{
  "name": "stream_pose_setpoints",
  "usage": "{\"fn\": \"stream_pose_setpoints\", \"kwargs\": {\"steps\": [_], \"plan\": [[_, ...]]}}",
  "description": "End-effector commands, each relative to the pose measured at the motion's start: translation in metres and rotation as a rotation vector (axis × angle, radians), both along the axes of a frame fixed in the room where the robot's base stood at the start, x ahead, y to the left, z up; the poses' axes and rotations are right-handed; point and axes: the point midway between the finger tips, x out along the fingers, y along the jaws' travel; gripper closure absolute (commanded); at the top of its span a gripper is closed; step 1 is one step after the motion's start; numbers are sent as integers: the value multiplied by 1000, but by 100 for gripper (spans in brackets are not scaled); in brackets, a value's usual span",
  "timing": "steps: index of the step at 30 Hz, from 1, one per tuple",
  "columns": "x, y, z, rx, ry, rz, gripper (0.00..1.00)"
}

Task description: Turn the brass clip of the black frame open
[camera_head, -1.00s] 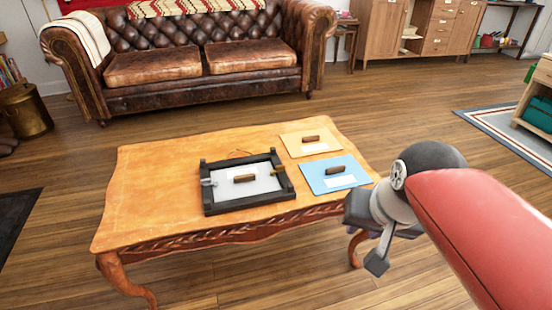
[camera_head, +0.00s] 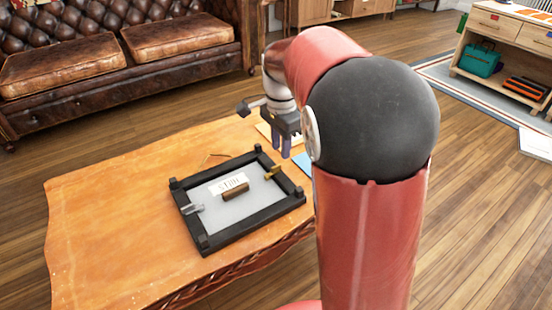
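The black frame (camera_head: 253,227) lies flat on the wooden table, with a grey panel (camera_head: 222,216) inside it. The brass clip (camera_head: 272,172) is on the frame's right side and reaches in over the panel's edge. A silver clip (camera_head: 192,208) is on the left side. A brown block handle (camera_head: 236,191) and a white label with writing (camera_head: 229,182) are on the panel. My gripper (camera_head: 281,152) points down above the table, just behind and above the brass clip, apart from it. Its fingers look close together; I cannot tell the gap. It appears to hold nothing.
My arm hides much of the table's right side. Parts of a blue sheet (camera_head: 303,163) and a yellow sheet (camera_head: 263,130) show there. The wooden table (camera_head: 105,215) is clear left of the frame. A leather sofa (camera_head: 110,65) stands behind.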

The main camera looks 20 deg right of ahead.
Motion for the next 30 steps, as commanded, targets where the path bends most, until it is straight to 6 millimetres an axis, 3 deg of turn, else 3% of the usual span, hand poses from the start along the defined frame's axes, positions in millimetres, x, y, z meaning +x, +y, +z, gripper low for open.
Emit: {"fn": "stream_pose_setpoints", "kwargs": {"steps": [3, 9, 20, 26, 30], "plan": [[-1, 0, -23, 0, 3, 2, 72], [0, 0, -46, 0, 1, 3, 72], [0, 0, -51, 0, -1, 3, 72], [0, 0, -51, 0, -1, 3, 98], [0, 0, -51, 0, -1, 3, 100]]}}
